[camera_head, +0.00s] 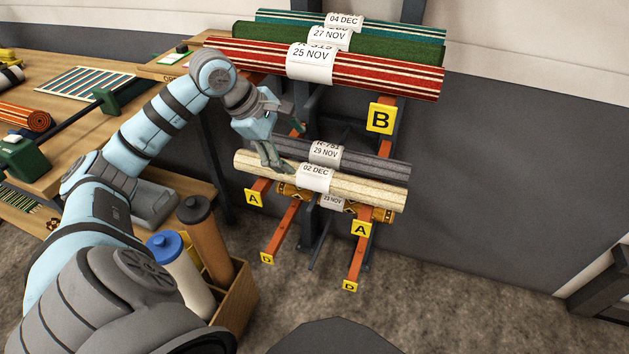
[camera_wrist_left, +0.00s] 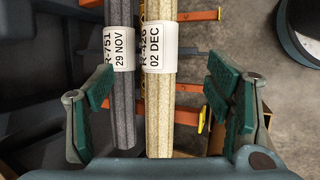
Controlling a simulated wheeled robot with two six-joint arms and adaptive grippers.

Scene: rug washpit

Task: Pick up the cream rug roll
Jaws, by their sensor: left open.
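The cream rug roll (camera_head: 370,192) lies across the lower orange arms of the rack, marked A, with a white label reading 02 DEC. My left gripper (camera_head: 285,146) is open and empty above the left part of the roll. In the left wrist view the cream roll (camera_wrist_left: 160,120) runs lengthwise between the spread green finger pads of the gripper (camera_wrist_left: 164,95), right of the middle of a grey roll (camera_wrist_left: 123,105). I cannot tell whether a finger touches the cream roll. My right gripper is not in view.
The grey roll (camera_head: 375,168) lies just behind the cream one, and a patterned orange roll (camera_head: 378,213) is partly hidden below. Red (camera_head: 390,76) and green (camera_head: 390,48) rolls lie on the upper arms. A crate (camera_head: 238,300) of upright rolls stands left on the floor.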

